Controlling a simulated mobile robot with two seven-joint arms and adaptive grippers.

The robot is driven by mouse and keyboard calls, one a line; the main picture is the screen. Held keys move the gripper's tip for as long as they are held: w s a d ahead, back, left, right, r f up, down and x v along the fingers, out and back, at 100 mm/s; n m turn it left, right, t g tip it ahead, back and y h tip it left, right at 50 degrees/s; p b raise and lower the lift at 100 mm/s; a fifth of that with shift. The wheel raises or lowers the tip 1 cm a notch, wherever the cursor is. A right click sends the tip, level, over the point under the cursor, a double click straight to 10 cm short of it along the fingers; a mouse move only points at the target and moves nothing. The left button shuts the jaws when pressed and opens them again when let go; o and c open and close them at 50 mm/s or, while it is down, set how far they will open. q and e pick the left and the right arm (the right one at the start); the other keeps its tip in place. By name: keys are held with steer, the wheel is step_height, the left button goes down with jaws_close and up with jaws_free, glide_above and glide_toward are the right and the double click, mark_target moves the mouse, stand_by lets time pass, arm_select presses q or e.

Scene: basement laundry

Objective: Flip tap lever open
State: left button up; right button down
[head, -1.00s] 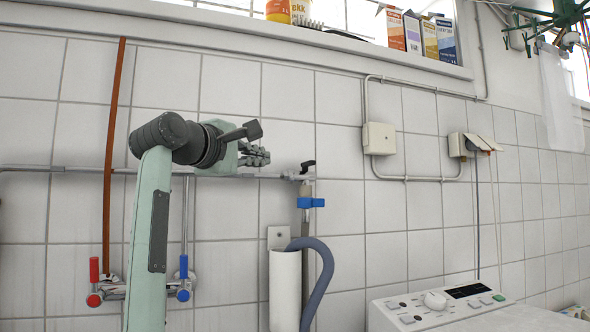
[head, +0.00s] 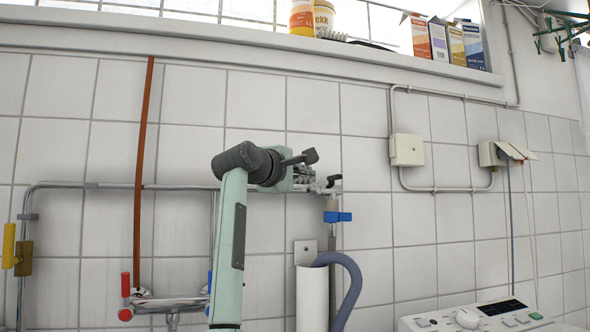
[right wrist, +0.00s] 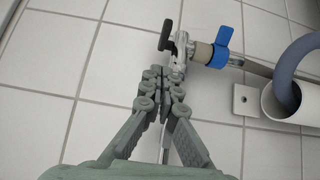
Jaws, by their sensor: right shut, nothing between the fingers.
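A tap (head: 332,200) with a small black lever (head: 334,180) on top and a blue lever (head: 338,216) below it sits at the right end of the wall pipe. My right gripper (head: 308,177) is just left of the black lever, with its fingers pointing right. In the right wrist view the gripper (right wrist: 164,76) is shut and empty. Its fingertips are close below the black lever (right wrist: 167,34); I cannot tell if they touch the tap body. The blue lever (right wrist: 221,47) lies to the right of the fingertips. My left gripper is out of view.
A grey hose (head: 349,280) runs into a white tube (head: 312,298) below the tap. A red-handled mixer (head: 126,294) and a yellow-handled valve (head: 17,249) are at left. A washing machine (head: 480,316) stands at lower right. Boxes (head: 438,40) line the sill.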

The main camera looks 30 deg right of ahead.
mark_target(331, 178)
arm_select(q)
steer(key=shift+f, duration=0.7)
arm_select(e)
steer(key=shift+s+d, duration=0.15)
steer(key=shift+d, duration=1)
steer(key=shift+s+d, duration=0.1)
steer(key=shift+d, duration=1.05)
